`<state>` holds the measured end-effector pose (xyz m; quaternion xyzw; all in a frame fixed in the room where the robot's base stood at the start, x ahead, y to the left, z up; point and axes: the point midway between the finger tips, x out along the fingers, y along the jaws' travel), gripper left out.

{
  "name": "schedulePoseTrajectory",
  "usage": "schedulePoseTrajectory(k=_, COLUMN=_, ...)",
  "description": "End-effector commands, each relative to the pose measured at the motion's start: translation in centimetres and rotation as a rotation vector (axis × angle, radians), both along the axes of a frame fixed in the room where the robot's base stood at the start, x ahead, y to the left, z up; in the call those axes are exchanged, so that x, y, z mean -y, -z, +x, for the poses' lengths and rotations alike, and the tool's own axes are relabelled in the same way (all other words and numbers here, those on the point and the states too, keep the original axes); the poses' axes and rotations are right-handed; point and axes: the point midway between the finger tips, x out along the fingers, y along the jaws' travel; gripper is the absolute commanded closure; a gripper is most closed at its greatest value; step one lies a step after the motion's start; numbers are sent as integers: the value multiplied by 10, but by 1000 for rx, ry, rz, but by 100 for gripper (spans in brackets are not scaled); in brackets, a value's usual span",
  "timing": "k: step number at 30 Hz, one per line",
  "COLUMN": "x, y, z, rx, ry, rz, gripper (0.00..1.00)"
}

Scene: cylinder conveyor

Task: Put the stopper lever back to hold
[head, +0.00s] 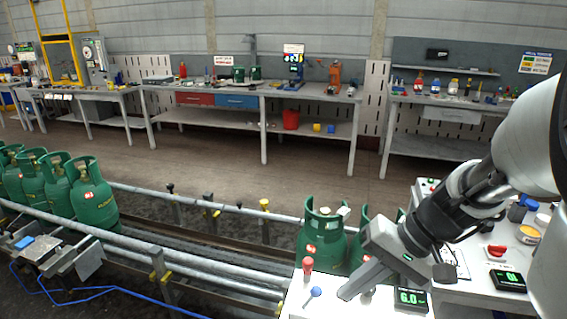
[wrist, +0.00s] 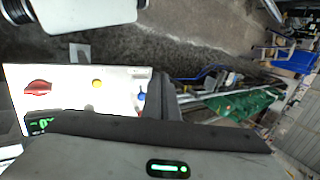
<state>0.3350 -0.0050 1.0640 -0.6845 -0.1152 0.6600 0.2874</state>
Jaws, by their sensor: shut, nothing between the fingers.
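A white panel (head: 330,312) at the bottom of the head view carries a red-knobbed lever (head: 307,266) and a blue-knobbed lever (head: 314,292). The red one stands about upright; the blue one leans right. No readable label shows which is the stopper lever. My gripper (head: 349,291) is shut and empty, its tips above the panel, right of both knobs; contact is not visible. In the wrist view my fingers (wrist: 160,97) lie just right of a small blue knob (wrist: 142,97) on a white panel (wrist: 70,73). A dark knob and part of the panel are partly hidden behind my gripper.
A small green-digit display (head: 411,299) sits right of my gripper. Green gas cylinders (head: 94,203) stand on the conveyor at left, and another cylinder (head: 324,238) stands close behind the panel. Conveyor rails (head: 225,258) run between them. A right-hand table holds a red switch (head: 497,250).

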Motion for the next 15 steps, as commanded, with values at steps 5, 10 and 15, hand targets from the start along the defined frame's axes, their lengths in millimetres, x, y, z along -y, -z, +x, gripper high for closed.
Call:
schedulePoseTrajectory(k=5, x=50, y=69, z=35, rx=45, ry=128, rz=186, gripper=100)
schedulePoseTrajectory(k=10, x=87, y=97, z=53, rx=116, ry=203, rz=268, gripper=100)
schedulePoseTrajectory(k=15, x=101, y=104, z=59, rx=150, ry=229, rz=291, gripper=100)
